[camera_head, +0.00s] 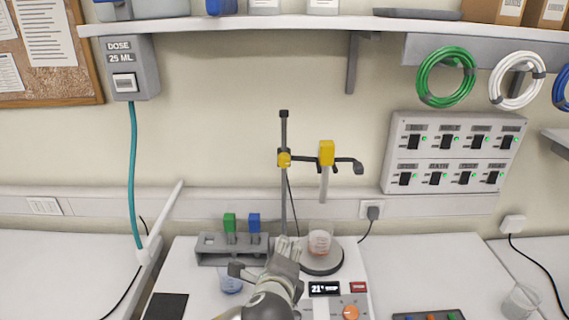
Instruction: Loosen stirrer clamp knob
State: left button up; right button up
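The stirrer stand's dark upright rod (284,200) rises behind the bench equipment. A yellow clamp (284,159) sits on it, with a dark cross-arm running right to a yellow stirrer head (326,152). A dark knob-like end (357,166) shows at the right end of the arm; I cannot tell whether it is the clamp knob. A beaker with reddish liquid (320,243) stands on the round grey base below. My gripper (288,246), seemingly the left, points up and away, below and apart from the clamp. Its finger gap is unclear. My other gripper is out of view.
A grey rack (208,246) holds a green and a blue piece left of the rod. A switch panel (452,152) is on the wall at right. The right bench (420,270) has free room.

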aim_at(284, 164)
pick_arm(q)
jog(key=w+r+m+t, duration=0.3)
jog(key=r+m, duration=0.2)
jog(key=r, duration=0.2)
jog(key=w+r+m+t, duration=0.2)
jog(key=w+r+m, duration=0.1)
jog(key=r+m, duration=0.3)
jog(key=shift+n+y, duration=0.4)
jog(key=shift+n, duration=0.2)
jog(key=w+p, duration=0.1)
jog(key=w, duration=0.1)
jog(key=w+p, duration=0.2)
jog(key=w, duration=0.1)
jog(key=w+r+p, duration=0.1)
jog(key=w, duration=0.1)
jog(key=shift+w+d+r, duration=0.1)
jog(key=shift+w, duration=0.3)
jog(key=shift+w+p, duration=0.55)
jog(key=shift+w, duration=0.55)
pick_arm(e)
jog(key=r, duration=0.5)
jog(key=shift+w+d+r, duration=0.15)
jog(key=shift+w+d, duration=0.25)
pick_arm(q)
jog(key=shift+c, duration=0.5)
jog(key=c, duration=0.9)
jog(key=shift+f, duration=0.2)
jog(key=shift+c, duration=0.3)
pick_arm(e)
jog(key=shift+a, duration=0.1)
